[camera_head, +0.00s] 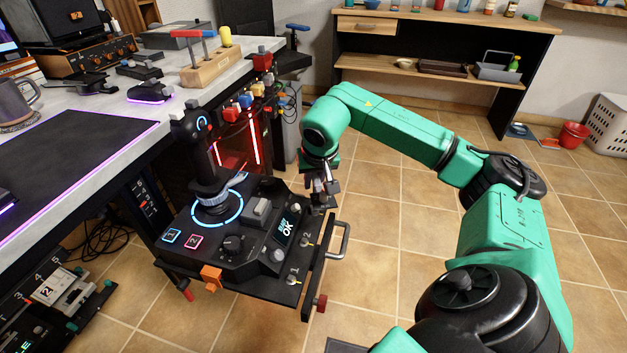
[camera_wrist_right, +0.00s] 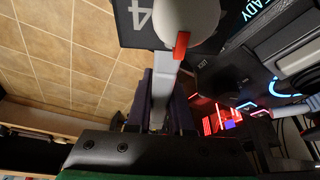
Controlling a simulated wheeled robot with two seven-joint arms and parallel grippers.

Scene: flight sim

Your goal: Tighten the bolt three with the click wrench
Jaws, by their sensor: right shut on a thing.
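The flight-stick panel (camera_head: 230,265) is mounted at the desk's edge, with a black joystick (camera_head: 199,150) and a small screen reading OK (camera_head: 290,226). Small fittings beside the numbers 1 (camera_head: 293,275) and 2 (camera_head: 306,241) line its right edge. My right gripper (camera_head: 322,195) is at the panel's far right corner. In the right wrist view its dark fingers are shut on a grey bar (camera_wrist_right: 162,90) below a pale round part with a red piece (camera_wrist_right: 182,45). A 4 (camera_wrist_right: 139,15) is beside it. I cannot tell whether the bar is the click wrench. Bolt three is not distinguishable. My left gripper is out of view.
A metal handle (camera_head: 340,240) sticks out at the panel's right side. A wooden tool block (camera_head: 205,68) stands on the desk (camera_head: 150,98). Hanging coloured fittings (camera_head: 245,100) crowd the desk's side.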

